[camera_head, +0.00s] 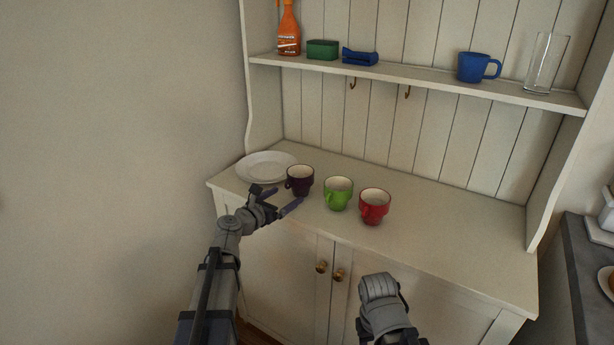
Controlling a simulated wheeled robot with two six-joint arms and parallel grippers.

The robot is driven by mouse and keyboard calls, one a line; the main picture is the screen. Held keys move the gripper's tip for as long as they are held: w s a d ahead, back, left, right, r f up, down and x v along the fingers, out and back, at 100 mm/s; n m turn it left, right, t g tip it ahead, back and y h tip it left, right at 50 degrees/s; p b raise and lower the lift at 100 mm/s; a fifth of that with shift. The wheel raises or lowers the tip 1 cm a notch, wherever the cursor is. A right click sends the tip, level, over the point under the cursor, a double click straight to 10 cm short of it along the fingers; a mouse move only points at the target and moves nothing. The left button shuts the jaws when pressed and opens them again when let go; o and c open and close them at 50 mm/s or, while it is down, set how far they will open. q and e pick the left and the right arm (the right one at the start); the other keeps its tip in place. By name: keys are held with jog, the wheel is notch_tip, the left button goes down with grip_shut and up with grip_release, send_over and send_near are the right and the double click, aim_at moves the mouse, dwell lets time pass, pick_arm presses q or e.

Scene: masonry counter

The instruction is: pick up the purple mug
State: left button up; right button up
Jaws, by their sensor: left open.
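The dark purple mug (300,180) stands upright on the counter of the cream hutch, just right of a white plate. My left gripper (277,198) is open at the mug's near left side, with its fingers spread below and left of the mug. One finger reaches toward the mug's front. I cannot tell whether either finger touches it. My right arm shows at the bottom, in front of the cabinet doors; its fingers cannot be made out.
A green mug (338,193) and a red mug (374,206) stand right of the purple mug. The white plate (266,166) lies behind my left gripper. The counter's right half (460,225) is clear. The shelf (420,74) above holds a spray bottle (289,30), a blue mug (475,67) and a glass (545,62).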

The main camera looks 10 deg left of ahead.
aim_at(295, 189)
pick_arm(q)
jog(key=shift+w+r, duration=0.1)
jog(key=shift+w, duration=0.1)
jog(key=shift+b+x, duration=0.6)
jog(key=shift+x, duration=3.3)
jog(key=shift+c, duration=0.2)
jog(key=c, duration=1.5)
jog(key=shift+o, duration=0.2)
jog(key=shift+r, duration=0.1)
notch_tip(295, 189, up, 10)
jog(key=p, duration=1)
